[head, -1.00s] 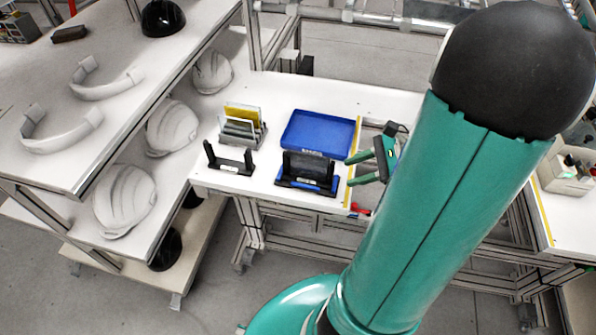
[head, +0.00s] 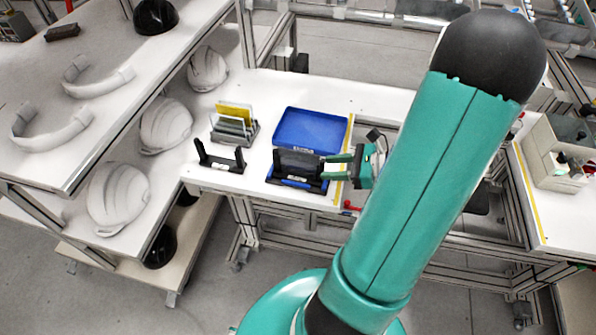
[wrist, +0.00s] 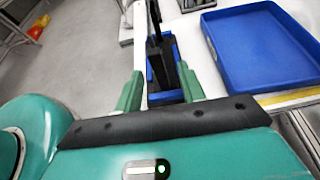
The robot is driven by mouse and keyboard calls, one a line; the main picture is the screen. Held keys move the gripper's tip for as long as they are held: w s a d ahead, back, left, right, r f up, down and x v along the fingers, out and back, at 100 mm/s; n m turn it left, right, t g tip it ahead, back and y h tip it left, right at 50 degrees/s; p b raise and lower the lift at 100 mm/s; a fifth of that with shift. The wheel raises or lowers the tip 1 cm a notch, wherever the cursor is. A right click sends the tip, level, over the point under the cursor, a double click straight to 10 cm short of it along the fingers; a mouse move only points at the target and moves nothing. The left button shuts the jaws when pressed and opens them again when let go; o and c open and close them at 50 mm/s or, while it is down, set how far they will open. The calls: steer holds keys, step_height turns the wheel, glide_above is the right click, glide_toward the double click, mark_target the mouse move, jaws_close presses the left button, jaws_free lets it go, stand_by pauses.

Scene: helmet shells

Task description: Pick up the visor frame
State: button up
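A black upright frame-like piece (head: 298,160), which I take for the visor frame, stands in a blue and black holder (head: 292,181) at the front of the white table. My gripper (head: 328,167) is at its right end, fingers pointing left toward it. In the wrist view my gripper (wrist: 158,84) has its two green fingers apart, with the holder (wrist: 168,97) visible between and beyond them. The black piece (wrist: 155,28) shows there edge-on as a thin upright. I cannot tell whether a finger touches it.
A blue tray (head: 310,128) lies just behind the holder. A rack with grey and yellow plates (head: 234,123) and a black stand (head: 220,158) are to the left. White helmet shells (head: 118,198) and curved white pieces (head: 50,130) occupy the left shelves.

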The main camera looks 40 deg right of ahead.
mark_target(320, 169)
steer(key=x, duration=0.6)
steer(key=shift+w+a+f, duration=0.15)
steer(key=shift+a+f, duration=0.05)
steer(key=shift+f, duration=0.05)
jaws_close()
